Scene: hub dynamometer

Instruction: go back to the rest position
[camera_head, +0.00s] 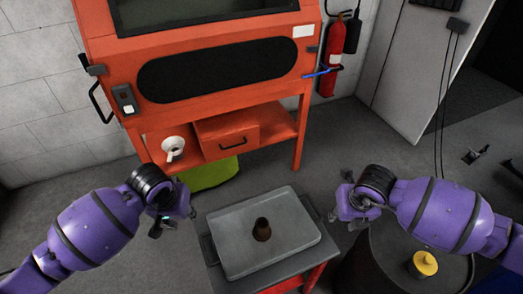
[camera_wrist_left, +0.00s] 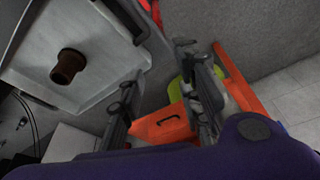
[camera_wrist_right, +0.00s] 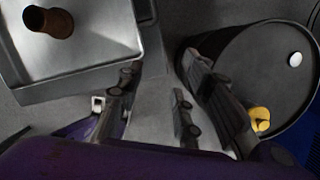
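My left gripper (camera_head: 172,222) hangs in the air to the left of a grey tray (camera_head: 240,262). In the left wrist view its fingers stand apart with nothing between them. My right gripper (camera_head: 345,216) is in the air to the right of the tray, near a dark drum. In the right wrist view its fingers are also apart and empty. A brown, cup-like part (camera_head: 262,230) stands on the tray, clear of both grippers. It also shows in the left wrist view (camera_wrist_left: 68,67) and the right wrist view (camera_wrist_right: 50,22).
The tray lies on a small red-framed stand. An orange cabinet (camera_head: 215,22) stands behind, with a drawer (camera_head: 228,139) and a white object (camera_head: 173,146) on its shelf. The dark drum (camera_head: 385,262) carries a yellow object (camera_head: 423,265). A fire extinguisher (camera_head: 331,55) hangs on the wall.

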